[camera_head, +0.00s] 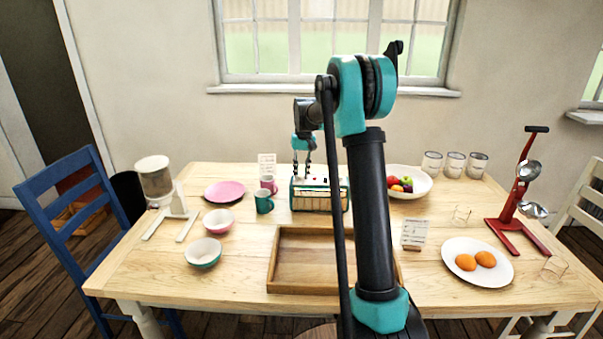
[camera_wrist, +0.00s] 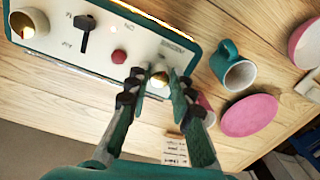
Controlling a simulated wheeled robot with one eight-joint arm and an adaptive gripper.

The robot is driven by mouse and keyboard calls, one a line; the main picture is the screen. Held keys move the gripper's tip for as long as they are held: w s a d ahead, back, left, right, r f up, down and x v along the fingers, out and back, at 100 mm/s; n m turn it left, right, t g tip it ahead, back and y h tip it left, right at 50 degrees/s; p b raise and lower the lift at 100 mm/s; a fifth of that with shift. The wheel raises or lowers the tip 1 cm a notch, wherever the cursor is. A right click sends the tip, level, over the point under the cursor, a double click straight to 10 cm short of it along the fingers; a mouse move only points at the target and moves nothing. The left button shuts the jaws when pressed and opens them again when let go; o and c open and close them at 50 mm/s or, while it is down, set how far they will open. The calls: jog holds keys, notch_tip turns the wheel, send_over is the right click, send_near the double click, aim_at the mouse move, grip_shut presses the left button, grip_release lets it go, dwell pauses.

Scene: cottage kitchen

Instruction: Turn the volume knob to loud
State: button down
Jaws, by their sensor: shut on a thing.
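My gripper (camera_wrist: 158,74) is shut on a small cream and brass knob (camera_wrist: 159,80) at the panel's right end, one finger on each side. The printing near this knob is too small to read. In the head view my gripper (camera_head: 302,165) reaches down to the radio's left end.
A teal mug (camera_head: 264,202) and a pink mug (camera_head: 268,184) stand close left of the radio. A pink plate (camera_head: 225,191) lies further left, a fruit bowl (camera_head: 409,182) to the right. A wooden tray (camera_head: 300,262) is in front.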

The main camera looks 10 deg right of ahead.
aim_at(302, 176)
jog(key=m, duration=0.6)
jog(key=shift+a, duration=0.1)
jog(key=m, duration=0.6)
jog(key=shift+t, duration=0.3)
jog(key=shift+m, duration=0.3)
jog(key=c, duration=1.3)
grip_release()
jog(key=shift+r, duration=0.1)
jog(key=r, duration=1.2)
jog(key=shift+s, duration=0.35)
jog(key=shift+f, duration=0.1)
